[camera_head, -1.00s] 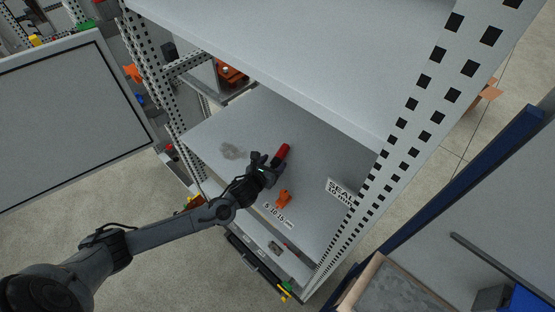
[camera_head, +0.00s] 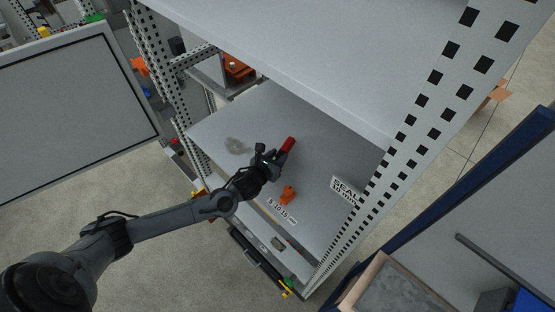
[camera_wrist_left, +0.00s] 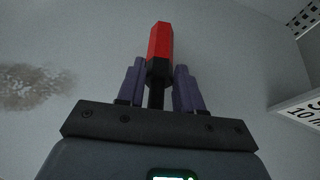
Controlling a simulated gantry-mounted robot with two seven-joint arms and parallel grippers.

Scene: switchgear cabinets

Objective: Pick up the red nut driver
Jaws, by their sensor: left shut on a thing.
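The red nut driver (camera_head: 288,144) is at the tip of my left gripper (camera_head: 272,157), over the grey shelf (camera_head: 230,122) in the cabinet. In the left wrist view the nut driver (camera_wrist_left: 160,44) has a red handle pointing away from me, and its black lower part is between the two purple-grey fingers of my left gripper (camera_wrist_left: 159,85). The fingers are shut on it. I cannot tell whether the nut driver touches the shelf. My right gripper is not in view.
An orange part (camera_head: 288,194) stands on the shelf near its front edge. A white sign reading SEAL (camera_head: 346,189) stands at the right, near the perforated post (camera_head: 425,98). A dark smudge (camera_head: 238,146) marks the shelf at left. Another shelf panel (camera_head: 300,60) hangs above.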

